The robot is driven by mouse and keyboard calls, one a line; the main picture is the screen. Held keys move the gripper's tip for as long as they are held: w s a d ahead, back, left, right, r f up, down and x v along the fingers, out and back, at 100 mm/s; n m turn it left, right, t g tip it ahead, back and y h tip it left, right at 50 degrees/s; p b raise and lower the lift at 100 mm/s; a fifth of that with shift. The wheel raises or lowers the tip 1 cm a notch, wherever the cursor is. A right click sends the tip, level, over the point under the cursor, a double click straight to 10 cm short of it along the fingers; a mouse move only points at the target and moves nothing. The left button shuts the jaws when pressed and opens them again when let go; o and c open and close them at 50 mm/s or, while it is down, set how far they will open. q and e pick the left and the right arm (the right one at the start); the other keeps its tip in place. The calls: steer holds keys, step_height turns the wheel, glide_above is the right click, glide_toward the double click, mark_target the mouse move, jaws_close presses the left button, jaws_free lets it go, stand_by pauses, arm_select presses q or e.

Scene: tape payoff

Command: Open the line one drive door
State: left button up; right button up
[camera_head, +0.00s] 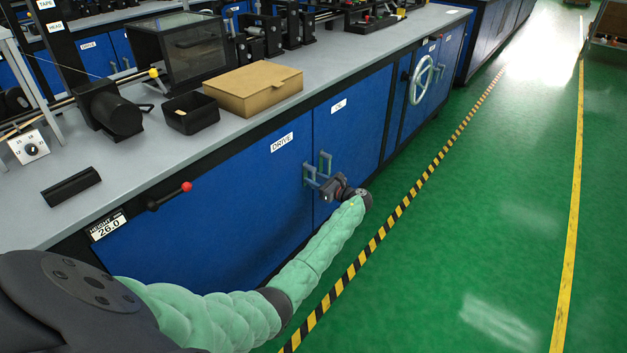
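The line one drive door (225,200) is a blue panel with a white DRIVE label (282,142), in the front of the long bench. It looks closed. Its grey bar handle (309,175) is near its right edge, beside a similar handle (326,162) on the neighbouring blue door (352,125). My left arm, in a green sleeve, reaches in from the lower left. My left gripper (331,186) is at the handles, just right of and below the drive handle. Its fingers are small and dark, so I cannot tell whether they touch or hold a handle. My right gripper is not in view.
The grey benchtop (190,145) holds a cardboard box (254,88), a black tray (191,113) and machinery. A red-knobbed lever (170,196) sticks out left of the door. A handwheel (421,80) is farther right. Green floor (480,210) is clear beyond the striped line.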

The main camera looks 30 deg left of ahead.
arm_select(q)
steer(key=shift+a, duration=0.5)
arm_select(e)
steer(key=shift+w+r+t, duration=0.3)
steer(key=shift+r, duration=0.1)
arm_select(q)
jaws_close()
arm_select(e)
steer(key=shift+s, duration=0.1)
